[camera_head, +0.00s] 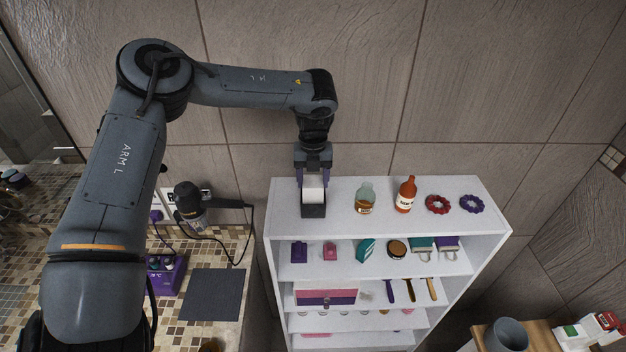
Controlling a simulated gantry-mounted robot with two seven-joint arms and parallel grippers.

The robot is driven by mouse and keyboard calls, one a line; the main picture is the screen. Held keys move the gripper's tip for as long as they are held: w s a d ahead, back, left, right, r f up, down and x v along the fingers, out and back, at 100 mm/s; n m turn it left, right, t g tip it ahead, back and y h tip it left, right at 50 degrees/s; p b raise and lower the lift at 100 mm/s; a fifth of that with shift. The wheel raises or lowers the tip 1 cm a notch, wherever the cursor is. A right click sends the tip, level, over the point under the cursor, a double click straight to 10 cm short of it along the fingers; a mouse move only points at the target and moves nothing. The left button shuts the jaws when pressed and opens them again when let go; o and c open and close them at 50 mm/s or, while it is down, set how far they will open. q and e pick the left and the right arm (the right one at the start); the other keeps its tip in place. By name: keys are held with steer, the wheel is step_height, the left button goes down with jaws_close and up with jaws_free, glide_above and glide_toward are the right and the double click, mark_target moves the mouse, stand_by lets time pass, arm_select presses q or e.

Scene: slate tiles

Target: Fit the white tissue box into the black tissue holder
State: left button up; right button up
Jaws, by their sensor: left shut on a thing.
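The black tissue holder (314,211) stands on the top of the white shelf, at its left end. The white tissue box (313,188) is upright directly above the holder, and its lower end meets or overlaps the holder's upper edge. I cannot tell how deep it sits inside. My left gripper (313,179) comes down from above and is shut on the white tissue box, with a finger on each side. The holder's opening is hidden by the box and fingers. My right gripper is not in view.
On the shelf top (340,222), right of the holder, stand a glass bottle (365,200), a red-brown bottle (405,196), a red scrunchie (438,204) and a purple scrunchie (471,204). The tiled wall (370,90) is close behind. A hair dryer (190,203) hangs at left.

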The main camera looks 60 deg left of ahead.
arm_select(q)
steer(key=shift+f, duration=0.6)
steer(key=o, duration=0.9)
steer(key=shift+f, duration=0.15)
steer(key=o, duration=0.5)
steer(key=shift+c, duration=0.2)
steer(key=shift+r, duration=0.2)
